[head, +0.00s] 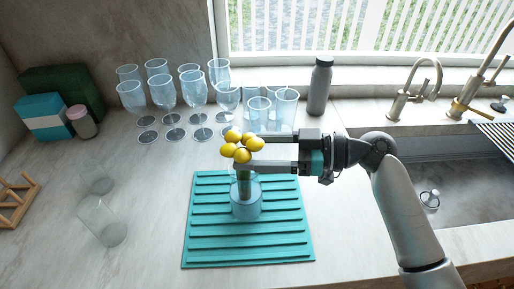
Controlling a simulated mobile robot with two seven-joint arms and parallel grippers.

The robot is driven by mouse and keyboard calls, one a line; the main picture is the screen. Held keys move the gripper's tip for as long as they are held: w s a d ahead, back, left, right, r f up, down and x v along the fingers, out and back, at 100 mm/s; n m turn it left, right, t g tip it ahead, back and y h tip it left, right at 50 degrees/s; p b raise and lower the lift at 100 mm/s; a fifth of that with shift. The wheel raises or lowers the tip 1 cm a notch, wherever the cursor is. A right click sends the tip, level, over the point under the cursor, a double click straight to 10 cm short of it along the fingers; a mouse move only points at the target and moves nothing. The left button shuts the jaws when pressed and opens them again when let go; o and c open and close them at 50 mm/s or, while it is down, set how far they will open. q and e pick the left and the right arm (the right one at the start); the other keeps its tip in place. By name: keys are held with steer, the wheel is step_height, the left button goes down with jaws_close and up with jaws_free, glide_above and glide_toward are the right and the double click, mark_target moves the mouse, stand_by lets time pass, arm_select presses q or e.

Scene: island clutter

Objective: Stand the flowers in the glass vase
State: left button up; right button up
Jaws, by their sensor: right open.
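The flowers (242,146), a bunch of round yellow heads on green stems, stand roughly upright. Their stems go down into the clear glass vase (246,205), which stands on a ribbed teal mat (210,247). My right gripper (247,153) reaches in from the right at the height of the flower heads. Its two fingers are apart, one on the far side and one on the near side of the bunch just below the heads. The heads hide the fingertips, so I cannot tell whether they touch. My left gripper is not in view.
Several stemmed glasses (195,90) and tumblers (287,104) stand behind the mat, with a grey bottle (320,86). A clear glass jar (101,222) is at left, near a wooden rack (16,200). A sink (450,190) with taps lies right. The front left counter is clear.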

steer(key=b+v, duration=0.3)
steer(key=v, duration=1.2)
steer(key=shift+d, duration=0.15)
stand_by(0.4)
